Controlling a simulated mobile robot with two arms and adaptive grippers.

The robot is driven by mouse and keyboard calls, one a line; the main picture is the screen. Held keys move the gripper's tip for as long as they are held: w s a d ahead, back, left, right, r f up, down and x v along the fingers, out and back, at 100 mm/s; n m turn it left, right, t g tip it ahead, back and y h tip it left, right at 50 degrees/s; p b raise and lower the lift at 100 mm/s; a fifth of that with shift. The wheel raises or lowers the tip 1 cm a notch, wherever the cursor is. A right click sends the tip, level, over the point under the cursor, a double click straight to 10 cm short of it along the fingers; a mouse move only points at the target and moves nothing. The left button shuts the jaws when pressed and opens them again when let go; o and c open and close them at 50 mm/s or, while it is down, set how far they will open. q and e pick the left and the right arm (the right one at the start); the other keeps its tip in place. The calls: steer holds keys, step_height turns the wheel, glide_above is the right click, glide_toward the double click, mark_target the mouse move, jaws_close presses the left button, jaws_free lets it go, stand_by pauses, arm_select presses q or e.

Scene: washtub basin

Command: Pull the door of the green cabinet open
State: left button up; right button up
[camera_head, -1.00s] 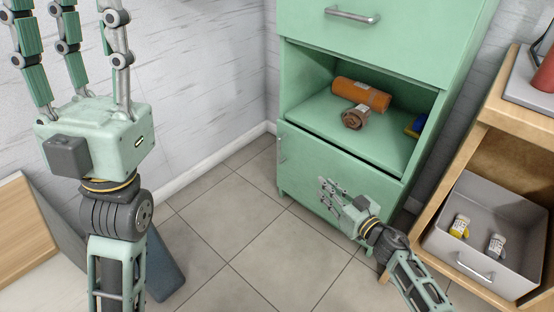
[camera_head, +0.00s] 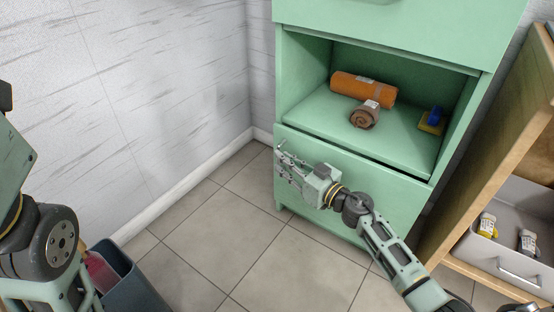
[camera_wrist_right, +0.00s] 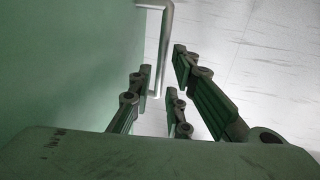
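The green cabinet (camera_head: 400,40) stands against the back wall, with a drawer above, an open shelf, and a door (camera_head: 385,190) below. The door looks closed. Its upright metal handle (camera_wrist_right: 164,45) shows in the right wrist view, at the door's left side. My right gripper (camera_head: 283,168) is in front of the door's left edge, fingers pointing left. In the wrist view its fingers (camera_wrist_right: 160,75) are spread, with the handle's lower end in line with the gap between them. I cannot tell whether they touch it. My left gripper (camera_head: 12,150) shows only in part at the left edge, fingers out of frame.
An orange roll (camera_head: 362,90), a brown roll (camera_head: 365,115) and a blue-yellow item (camera_head: 433,121) lie on the open shelf. A wooden unit (camera_head: 495,150) with a grey drawer (camera_head: 515,250) stands right. A dark bin (camera_head: 130,280) is lower left. Floor before the door is clear.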

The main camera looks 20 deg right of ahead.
steer(key=shift+b+x, duration=0.55)
steer(key=shift+x, duration=1.15)
steer(key=shift+c, duration=0.3)
jaws_close()
